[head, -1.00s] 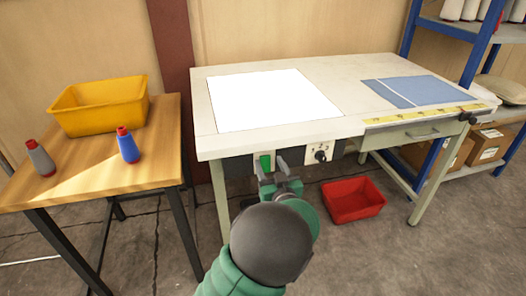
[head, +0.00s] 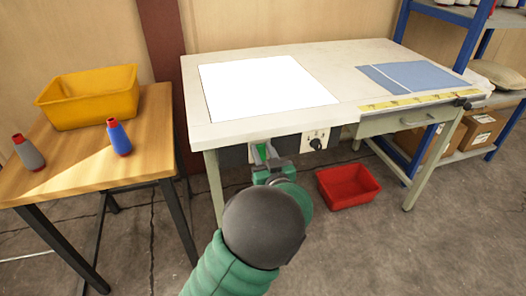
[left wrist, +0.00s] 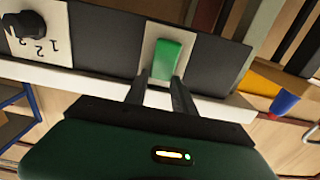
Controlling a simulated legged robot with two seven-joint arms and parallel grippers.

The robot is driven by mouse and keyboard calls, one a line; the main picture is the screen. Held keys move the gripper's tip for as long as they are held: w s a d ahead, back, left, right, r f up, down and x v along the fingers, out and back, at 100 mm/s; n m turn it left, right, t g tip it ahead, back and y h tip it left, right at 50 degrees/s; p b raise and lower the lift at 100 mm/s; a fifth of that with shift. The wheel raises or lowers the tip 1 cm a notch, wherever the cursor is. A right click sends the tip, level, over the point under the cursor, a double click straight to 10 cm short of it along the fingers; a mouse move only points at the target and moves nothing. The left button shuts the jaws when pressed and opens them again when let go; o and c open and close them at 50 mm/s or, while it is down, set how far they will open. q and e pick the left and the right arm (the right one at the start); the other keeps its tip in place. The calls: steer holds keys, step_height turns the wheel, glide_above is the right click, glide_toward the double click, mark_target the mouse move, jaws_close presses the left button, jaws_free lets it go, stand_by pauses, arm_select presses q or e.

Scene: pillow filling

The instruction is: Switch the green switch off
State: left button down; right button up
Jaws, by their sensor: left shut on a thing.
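The green switch (head: 261,152) is on the dark front panel under the white table's front edge. In the left wrist view the green switch (left wrist: 164,58) sits upright on a pale plate, and whether it is on or off cannot be told. My left gripper (head: 265,163) is at the panel, largely covering the switch in the head view. In the left wrist view its two fingers (left wrist: 158,82) are shut on the lower end of the switch, one on each side. My right gripper is out of view.
A black knob (head: 315,143) on a numbered plate is right of the switch. The white table (head: 350,88) carries a white sheet and blue cloth. A red bin (head: 348,187) is on the floor. A wooden table (head: 80,165) holds a yellow bin and two spools.

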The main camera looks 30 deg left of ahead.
arm_select(q)
steer(key=y+b, duration=0.1)
steer(key=b, duration=0.1)
steer(key=f+t+b, duration=0.1)
steer(key=b, duration=0.1)
steer(key=f+t+y+b, duration=0.1)
steer(key=b, duration=0.1)
steer(key=shift+s+d+f+y, duration=0.1)
steer(key=shift+s+d+y, duration=0.15)
steer(key=shift+y, duration=0.05)
steer(key=shift+d+r+t+b, duration=0.15)
steer(key=shift+r+t+b, duration=0.1)
steer(key=shift+t+b, duration=0.3)
steer(key=shift+r, duration=0.1)
steer(key=c, duration=1)
jaws_free()
steer(key=shift+c, duration=0.2)
